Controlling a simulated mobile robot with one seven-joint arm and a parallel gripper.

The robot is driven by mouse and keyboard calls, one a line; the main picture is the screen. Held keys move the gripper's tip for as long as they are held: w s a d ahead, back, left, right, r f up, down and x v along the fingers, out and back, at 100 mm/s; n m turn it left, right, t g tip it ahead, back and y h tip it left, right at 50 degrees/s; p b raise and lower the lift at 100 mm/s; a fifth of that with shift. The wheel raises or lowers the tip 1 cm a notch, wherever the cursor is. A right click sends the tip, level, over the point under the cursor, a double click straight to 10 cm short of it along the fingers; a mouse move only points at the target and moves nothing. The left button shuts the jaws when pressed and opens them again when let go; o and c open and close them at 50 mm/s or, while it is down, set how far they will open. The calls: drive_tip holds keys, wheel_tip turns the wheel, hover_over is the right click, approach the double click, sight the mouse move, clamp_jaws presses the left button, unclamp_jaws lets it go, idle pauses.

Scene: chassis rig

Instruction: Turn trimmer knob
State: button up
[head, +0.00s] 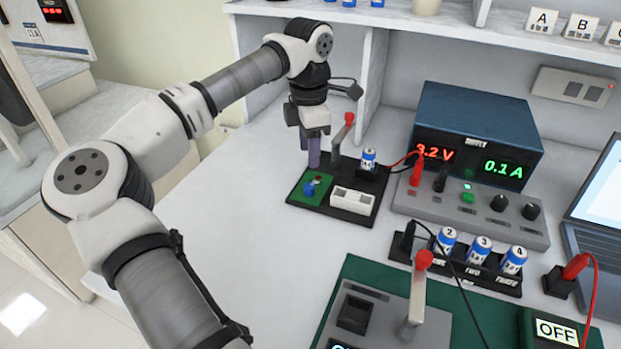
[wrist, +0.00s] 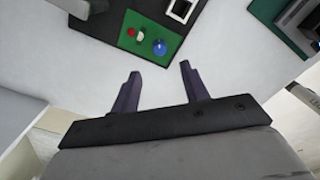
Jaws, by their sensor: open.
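The trimmer knob is most likely the small blue knob (head: 309,190) on a green circuit board (head: 323,194), which lies on a black base. The knob also shows in the wrist view (wrist: 159,47), beside a white and a red part on the board (wrist: 130,42). My gripper (head: 310,160) is open and points down near the board's back edge. In the wrist view its two purple fingers (wrist: 160,72) are spread and empty. The knob lies beyond the fingertips, roughly in line with the gap, and they look apart from it.
A red-tipped lever (head: 348,122) stands right behind the board, close to my gripper. A blue and white battery cell (head: 369,160) and a white block (head: 351,200) share the black base. The power supply (head: 475,135) stands to the right.

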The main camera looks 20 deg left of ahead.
sight(309, 185)
wheel_tip(309, 185, down, 9)
drive_tip(key=shift+f, duration=0.15)
clamp_jaws()
drive_tip(key=shift+n+b, duration=0.45)
drive_tip(key=shift+n, duration=0.85)
unclamp_jaws()
wheel_tip(309, 185, up, 14)
